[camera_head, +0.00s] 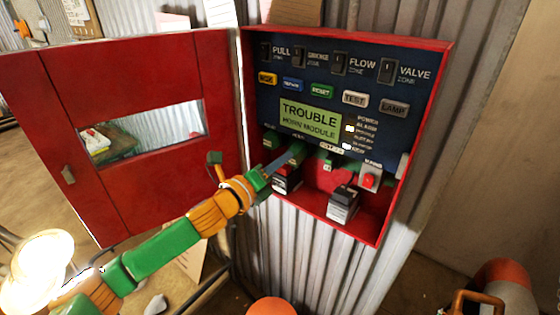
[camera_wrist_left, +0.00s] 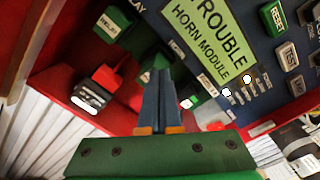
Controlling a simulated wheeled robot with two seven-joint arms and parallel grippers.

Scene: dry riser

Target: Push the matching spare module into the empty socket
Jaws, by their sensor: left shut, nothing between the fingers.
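The open red cabinet (camera_head: 445,60) holds a dark panel whose green display (camera_head: 309,118) reads TROUBLE HORN MODULE. My left gripper (camera_head: 284,163) is shut and empty at the lower socket row. In the left wrist view its fingertips (camera_wrist_left: 159,78) are at the front of a green module (camera_wrist_left: 150,62); I cannot tell whether they touch it. A RELAY module (camera_wrist_left: 107,25) sits left of it. Two dark spare modules with white labels stand on the cabinet floor: a left one (camera_head: 284,185), with a red part in the wrist view (camera_wrist_left: 105,75), and a right one (camera_head: 343,204).
The red cabinet door (camera_head: 100,175) stands open at the left, with a window in it. A white module with a red button (camera_head: 369,180) is at the row's right end. The cabinet floor's red front lip (camera_head: 330,225) runs below the spares. Corrugated metal is behind.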

